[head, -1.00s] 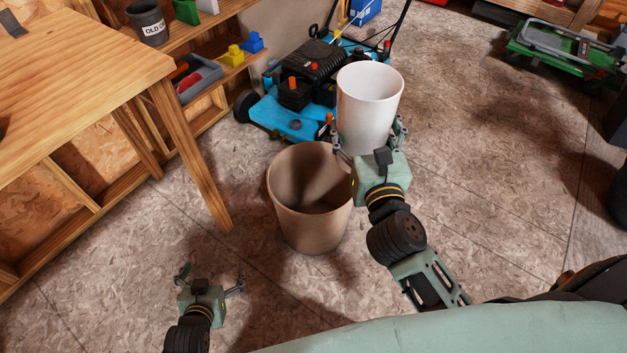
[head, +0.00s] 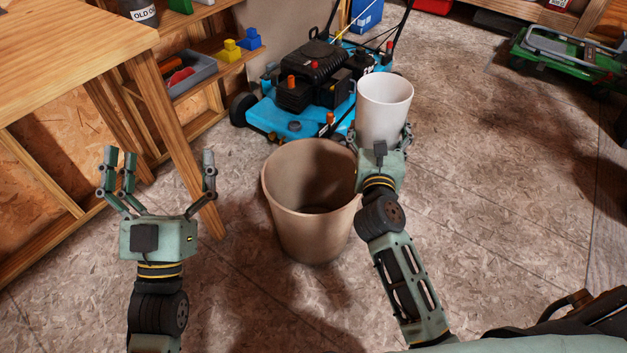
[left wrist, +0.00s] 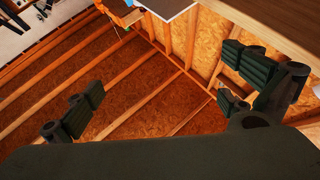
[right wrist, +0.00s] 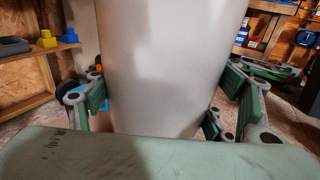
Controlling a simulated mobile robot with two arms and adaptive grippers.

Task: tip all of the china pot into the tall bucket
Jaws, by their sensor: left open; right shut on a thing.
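The china pot (head: 384,108) is a white, open-topped pot, upright beyond and to the right of the bucket's rim in the head view. My right gripper (head: 382,140) is shut on its sides; the pot (right wrist: 170,65) fills the middle of the right wrist view between the fingers (right wrist: 160,105). What the pot holds is not visible. The tall bucket (head: 300,225) is brown and stands upright on the floor, its inside in shadow. My left gripper (head: 158,185) is open and empty, raised to the left of the bucket; its spread fingers (left wrist: 165,105) show in the left wrist view.
A wooden table (head: 70,40) stands at the left, its leg (head: 180,145) close to my left gripper. A blue mower (head: 300,95) stands behind the bucket. A shelf with a grey tray (head: 188,75) is behind the table.

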